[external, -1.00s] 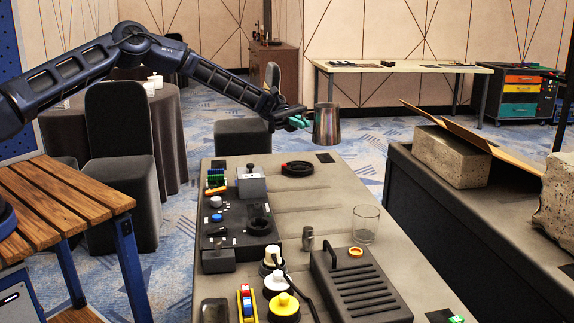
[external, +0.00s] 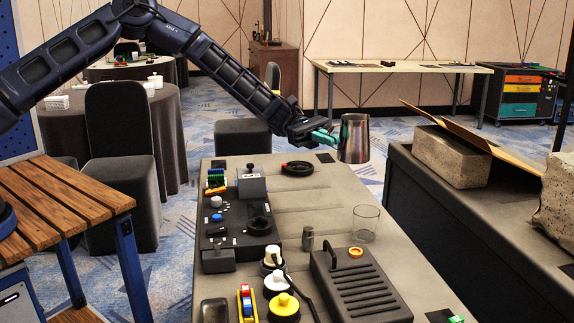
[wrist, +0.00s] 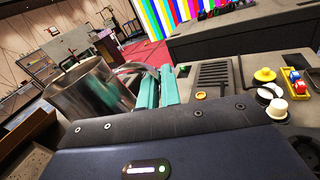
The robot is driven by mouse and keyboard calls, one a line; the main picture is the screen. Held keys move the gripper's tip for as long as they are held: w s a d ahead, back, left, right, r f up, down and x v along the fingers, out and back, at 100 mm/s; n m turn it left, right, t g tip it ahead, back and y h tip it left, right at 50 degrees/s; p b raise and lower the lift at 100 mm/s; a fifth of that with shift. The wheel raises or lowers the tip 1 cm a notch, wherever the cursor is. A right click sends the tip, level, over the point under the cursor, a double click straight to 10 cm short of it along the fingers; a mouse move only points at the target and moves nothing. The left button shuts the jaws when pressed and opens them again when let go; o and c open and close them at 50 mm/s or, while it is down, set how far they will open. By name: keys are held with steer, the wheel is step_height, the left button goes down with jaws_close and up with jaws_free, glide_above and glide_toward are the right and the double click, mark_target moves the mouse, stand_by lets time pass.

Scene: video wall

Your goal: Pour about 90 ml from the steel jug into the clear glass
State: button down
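The steel jug (external: 354,138) hangs upright in the air above the far part of the grey table in the external view. My gripper (external: 326,138), with teal fingertips, is at the jug's left side, shut on its handle. In the wrist view the jug (wrist: 90,98) is at the left, and the teal fingers (wrist: 158,90) close around its handle. The jug's contents cannot be seen. The clear glass (external: 366,223) stands upright on the table, nearer the camera and lower than the jug. It looks empty. I cannot make out the glass in the wrist view.
A dark slotted box (external: 358,285) and a small metal cylinder (external: 308,239) stand near the glass. The far right tabletop is clear.

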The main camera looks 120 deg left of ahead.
steer(key=w+d+f+n+y, duration=0.2)
steer(key=w+d+f+y, duration=0.1)
steer(key=d, duration=0.7)
steer(key=w+d+f+n+t+y, duration=0.1)
steer(key=w+d+f+y, duration=0.3)
steer(key=d, duration=0.6)
steer(key=w+f+n, duration=0.1)
steer(key=w+f, duration=0.1)
steer(key=w, duration=0.1)
steer(key=shift+w+n, duration=0.25)
steer(key=shift+n, duration=0.15)
steer(key=shift+a, duration=0.15)
steer(key=a+r+n, duration=0.3)
steer(key=a+n, duration=0.6)
steer(key=n, duration=0.2)
steer(key=shift+a+r+n+h, duration=0.15)
steer(key=shift+a+n+h, duration=0.15)
steer(key=shift+n, duration=0.1)
steer(key=shift+a+p, duration=0.1)
steer(key=shift+p, duration=0.2)
steer(key=shift+a+r+n, duration=0.15)
steer(key=shift+n, duration=0.15)
